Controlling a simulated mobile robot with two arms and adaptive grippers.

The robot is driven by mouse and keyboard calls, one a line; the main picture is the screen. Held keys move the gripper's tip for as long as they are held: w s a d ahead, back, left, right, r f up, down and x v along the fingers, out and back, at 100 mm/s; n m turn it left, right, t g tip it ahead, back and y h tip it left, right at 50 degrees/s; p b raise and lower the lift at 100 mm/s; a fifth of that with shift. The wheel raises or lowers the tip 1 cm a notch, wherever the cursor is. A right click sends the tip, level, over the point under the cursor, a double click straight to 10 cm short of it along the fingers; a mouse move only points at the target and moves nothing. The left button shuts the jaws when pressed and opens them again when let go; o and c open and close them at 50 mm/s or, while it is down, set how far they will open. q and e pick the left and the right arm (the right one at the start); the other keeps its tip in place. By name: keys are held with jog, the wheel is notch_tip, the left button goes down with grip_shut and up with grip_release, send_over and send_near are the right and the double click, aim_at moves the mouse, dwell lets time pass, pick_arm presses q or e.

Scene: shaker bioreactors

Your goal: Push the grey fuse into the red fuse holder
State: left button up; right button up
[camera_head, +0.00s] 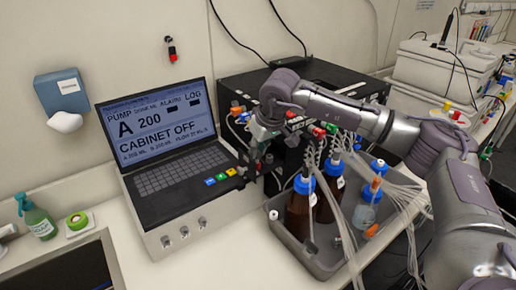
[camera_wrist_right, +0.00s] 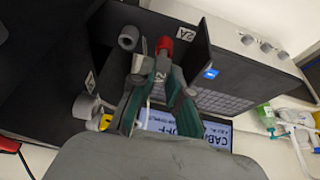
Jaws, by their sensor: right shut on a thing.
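My right gripper (camera_head: 262,138) reaches down between the laptop-like console and the black cabinet. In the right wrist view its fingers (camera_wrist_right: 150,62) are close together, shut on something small. A red cylindrical piece (camera_wrist_right: 164,44), which looks like the red fuse holder, shows right at the fingertips, near a "2A" label. I cannot tell whether the held thing touches it. A grey cylinder (camera_wrist_right: 128,38) stands just left of it. My left gripper is not in view.
The console (camera_head: 170,183) reads "CABINET OFF" and stands close left of the gripper. The black cabinet (camera_head: 240,88) is behind it. A grey tray (camera_head: 282,230) with brown bottles (camera_head: 299,212) and many clear tubes lies below my right arm. Another grey cylinder (camera_wrist_right: 85,107) sticks out nearby.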

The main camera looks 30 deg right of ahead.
jog(key=shift+f+b, duration=0.75)
jog(key=shift+f, duration=0.05)
dwell(1.1)
jog(key=o, duration=0.8)
jog(key=shift+r, duration=0.25)
jog(key=v, duration=1.1)
jog(key=shift+s+r, duration=0.15)
jog(key=shift+r, duration=0.1)
